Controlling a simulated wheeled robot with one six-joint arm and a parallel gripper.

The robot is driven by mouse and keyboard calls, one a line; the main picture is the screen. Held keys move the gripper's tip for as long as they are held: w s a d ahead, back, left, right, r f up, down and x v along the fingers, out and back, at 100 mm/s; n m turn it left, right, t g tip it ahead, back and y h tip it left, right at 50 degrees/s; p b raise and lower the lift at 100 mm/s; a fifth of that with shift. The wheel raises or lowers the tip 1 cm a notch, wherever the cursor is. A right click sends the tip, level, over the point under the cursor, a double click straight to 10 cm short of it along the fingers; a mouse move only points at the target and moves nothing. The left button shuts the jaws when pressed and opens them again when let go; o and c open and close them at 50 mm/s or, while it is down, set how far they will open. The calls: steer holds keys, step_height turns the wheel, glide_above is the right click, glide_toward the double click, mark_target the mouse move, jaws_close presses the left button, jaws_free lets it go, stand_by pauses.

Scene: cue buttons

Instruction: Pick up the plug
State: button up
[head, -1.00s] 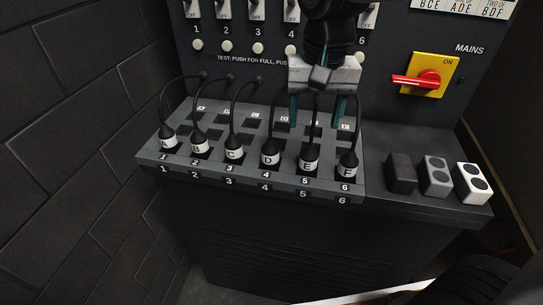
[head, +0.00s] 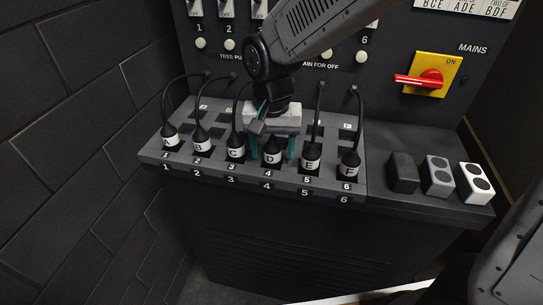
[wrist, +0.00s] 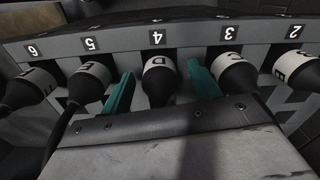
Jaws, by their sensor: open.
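Several black plugs with white lettered bands stand in a row in the grey socket panel (head: 180,160). Plug D (head: 272,155) is in slot 4, and my gripper (head: 271,150) is over it. In the wrist view, the teal fingers of my gripper (wrist: 162,90) are open, one on each side of plug D (wrist: 160,72), with small gaps between. Plug C (head: 236,154) and plug E (head: 311,163) stand just outside the fingers. Plugs A (head: 170,141), B (head: 203,149) and F (head: 349,170) also stand in their slots. My gripper hides D's cable.
Black cables loop from the plugs to the upright panel behind. A red MAINS switch (head: 425,82) on a yellow plate is at the right. A black block (head: 403,172), a grey block (head: 438,176) and a white block (head: 475,183) sit on the right ledge.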

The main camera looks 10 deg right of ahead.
mark_target(272, 139)
steer(key=shift+f, duration=0.1)
steer(key=c, duration=1.1)
steer(key=shift+r, duration=0.6)
step_height(272, 139, up, 2)
steer(key=shift+r, duration=0.25)
steer(key=s+d, duration=0.3)
steer(key=s, duration=0.4)
steer(key=s+d+r, duration=0.1)
steer(key=s+d, duration=0.2)
steer(key=s, duration=0.5)
steer(key=shift+r, duration=0.15)
steer(key=shift+a, duration=0.1)
steer(key=shift+r, duration=2.85)
